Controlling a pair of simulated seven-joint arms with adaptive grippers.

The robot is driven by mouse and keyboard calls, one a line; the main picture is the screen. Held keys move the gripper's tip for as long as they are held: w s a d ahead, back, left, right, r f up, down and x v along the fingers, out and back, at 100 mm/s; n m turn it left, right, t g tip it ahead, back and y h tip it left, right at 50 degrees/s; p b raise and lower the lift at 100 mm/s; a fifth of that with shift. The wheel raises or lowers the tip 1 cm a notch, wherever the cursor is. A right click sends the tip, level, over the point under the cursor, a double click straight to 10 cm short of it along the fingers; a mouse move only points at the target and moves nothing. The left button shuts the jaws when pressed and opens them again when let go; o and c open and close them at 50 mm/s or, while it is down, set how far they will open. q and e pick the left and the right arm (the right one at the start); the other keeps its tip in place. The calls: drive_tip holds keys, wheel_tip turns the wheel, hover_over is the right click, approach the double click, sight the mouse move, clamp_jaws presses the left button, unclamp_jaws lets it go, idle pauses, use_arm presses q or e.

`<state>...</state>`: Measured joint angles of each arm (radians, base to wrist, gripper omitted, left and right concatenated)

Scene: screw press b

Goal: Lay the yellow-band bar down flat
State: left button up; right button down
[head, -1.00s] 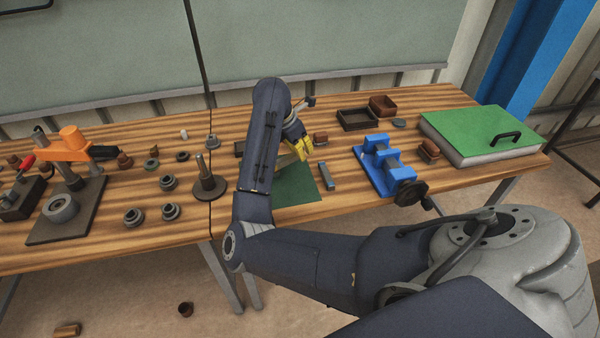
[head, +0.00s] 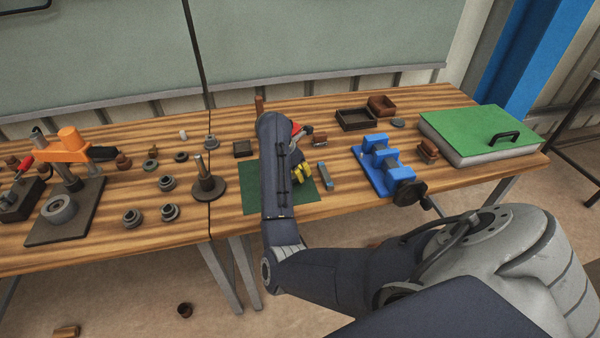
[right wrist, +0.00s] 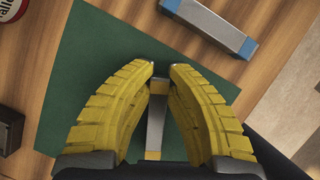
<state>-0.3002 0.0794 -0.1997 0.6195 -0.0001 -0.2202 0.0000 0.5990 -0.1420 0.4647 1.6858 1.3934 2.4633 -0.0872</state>
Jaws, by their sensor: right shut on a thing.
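My right gripper (head: 301,174) is low over the green mat (head: 251,192), mostly behind my own arm in the head view. In the right wrist view its yellow fingers (right wrist: 165,67) are closed around the yellow-band bar (right wrist: 155,125). The bar is hidden in the head view. My left gripper is out of view.
A blue-band bar (head: 325,175) lies at the mat's right edge and also shows in the right wrist view (right wrist: 210,25). A blue vise (head: 383,168) stands further right. A small dark tray (head: 243,148) is behind the mat. The mat's left side is clear.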

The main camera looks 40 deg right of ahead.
sight(293, 176)
drive_tip(key=shift+f, duration=0.1)
drive_tip(key=c, duration=1.4)
unclamp_jaws()
drive_tip(key=shift+o, duration=0.2)
drive_tip(key=shift+v, duration=3.85)
